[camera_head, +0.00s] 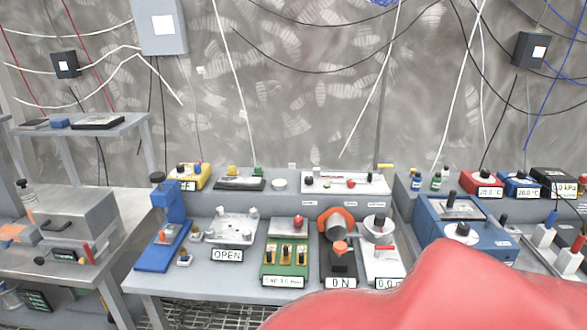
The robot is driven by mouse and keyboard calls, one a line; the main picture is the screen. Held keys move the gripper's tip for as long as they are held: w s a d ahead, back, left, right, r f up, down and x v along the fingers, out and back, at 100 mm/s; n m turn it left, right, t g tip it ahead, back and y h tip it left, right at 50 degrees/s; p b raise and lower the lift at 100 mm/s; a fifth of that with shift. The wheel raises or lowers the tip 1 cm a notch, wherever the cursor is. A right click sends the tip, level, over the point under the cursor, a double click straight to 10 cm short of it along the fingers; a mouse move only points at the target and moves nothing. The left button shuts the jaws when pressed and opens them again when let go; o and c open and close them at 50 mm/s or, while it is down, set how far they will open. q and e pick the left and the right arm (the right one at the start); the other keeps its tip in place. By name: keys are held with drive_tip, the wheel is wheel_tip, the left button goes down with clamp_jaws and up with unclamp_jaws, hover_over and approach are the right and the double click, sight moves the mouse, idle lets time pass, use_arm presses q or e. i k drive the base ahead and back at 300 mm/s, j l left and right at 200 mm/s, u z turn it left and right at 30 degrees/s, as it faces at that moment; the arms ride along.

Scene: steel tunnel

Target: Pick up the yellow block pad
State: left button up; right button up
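Several yellow things are in view, and I cannot tell which one is the yellow block pad. A yellow box with knobs and a small display (188,176) sits at the left of the raised back shelf. A small yellow piece (232,170) sits on a dark-edged plate to its right. A small yellow bar (385,166) lies at the right end of the white panel on the same shelf. Neither of my grippers shows in this view.
A large red rounded shape (430,298) fills the lower right, hiding part of the bench. The grey bench (200,285) is crowded: a blue press (165,225), a green switch panel (286,258), an orange-topped device (338,222) and a blue box (465,230). Cables hang along the back wall.

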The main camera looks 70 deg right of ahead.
sight(232, 171)
drive_tip(key=z, duration=1.75)
drive_tip(key=i, duration=0.7)
